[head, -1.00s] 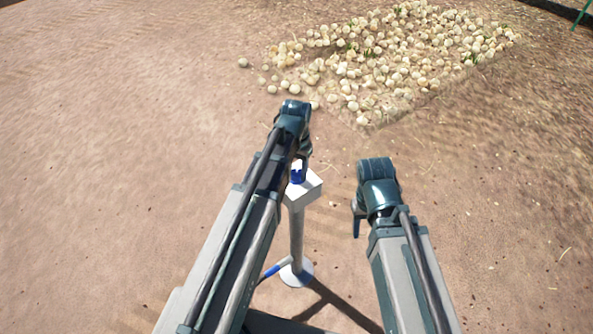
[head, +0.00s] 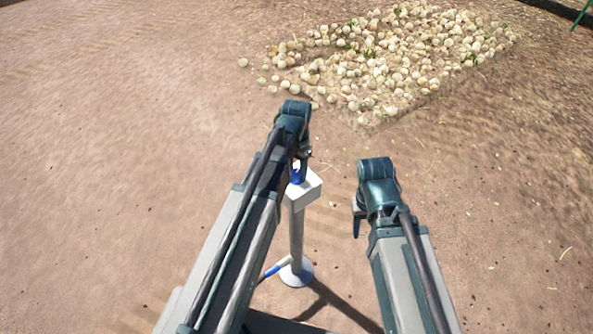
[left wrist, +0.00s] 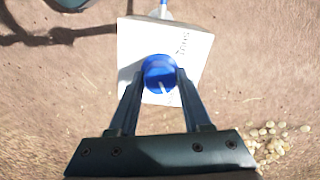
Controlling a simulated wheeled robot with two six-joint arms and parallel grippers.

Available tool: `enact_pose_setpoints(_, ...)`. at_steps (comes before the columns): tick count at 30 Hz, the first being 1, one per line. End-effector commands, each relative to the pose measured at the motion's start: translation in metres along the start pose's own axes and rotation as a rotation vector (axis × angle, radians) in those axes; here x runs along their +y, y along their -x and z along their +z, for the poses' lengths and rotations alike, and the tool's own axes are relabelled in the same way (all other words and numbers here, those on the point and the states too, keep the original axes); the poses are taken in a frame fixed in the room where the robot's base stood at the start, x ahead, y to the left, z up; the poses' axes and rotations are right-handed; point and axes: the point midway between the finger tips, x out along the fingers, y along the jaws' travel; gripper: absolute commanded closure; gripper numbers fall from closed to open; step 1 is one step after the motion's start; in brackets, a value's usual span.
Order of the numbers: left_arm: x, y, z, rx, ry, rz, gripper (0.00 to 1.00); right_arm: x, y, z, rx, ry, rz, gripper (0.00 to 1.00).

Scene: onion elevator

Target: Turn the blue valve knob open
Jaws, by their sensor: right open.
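The blue valve knob (head: 296,177) sits on top of a white box (head: 308,189) on a grey post. In the left wrist view the round blue knob (left wrist: 159,72) lies between the two fingertips, with a small white mark on its lower part. My left gripper (head: 302,168) is lowered over the knob and hides part of it in the head view. In the left wrist view the fingers of my left gripper (left wrist: 160,80) lie against both sides of the knob, shut on it. My right gripper (head: 357,220) is open and empty, right of the post, pointing down.
The post stands on a round white base (head: 297,272), with a blue and white pipe (head: 276,268) at its foot. A pile of onions (head: 400,60) lies on the ground beyond. The sandy ground to the left and right is clear.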

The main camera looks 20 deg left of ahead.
Motion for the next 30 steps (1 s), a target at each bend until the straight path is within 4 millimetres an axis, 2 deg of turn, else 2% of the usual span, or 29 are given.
enact_pose_setpoints(1,0.0,0.0,0.0,0.0,-0.001,0.0,0.43,0.0,0.0,0.0,0.0,0.0,0.0,0.5)
enact_pose_setpoints(4,0.0,0.0,0.0,0.0,-0.001,0.0,0.25,0.0,0.0,0.0,0.0,0.0,0.0,0.5)
enact_pose_setpoints(5,0.0,0.0,0.0,0.0,0.0,0.0,0.22,0.0,0.0,0.0,0.0,0.0,0.0,0.5)
enact_pose_setpoints(14,0.0,0.001,0.0,0.0,0.001,0.0,0.22,0.0,0.001,0.0,0.0,0.0,0.0,0.5)
enact_pose_setpoints(20,0.0,0.009,0.0,0.0,0.001,0.0,0.22,0.001,0.009,0.001,0.0,0.0,0.0,0.5)
enact_pose_setpoints(30,0.0,0.05,0.0,0.0,0.001,0.0,0.22,0.005,0.05,0.003,0.0,0.0,0.0,0.5)
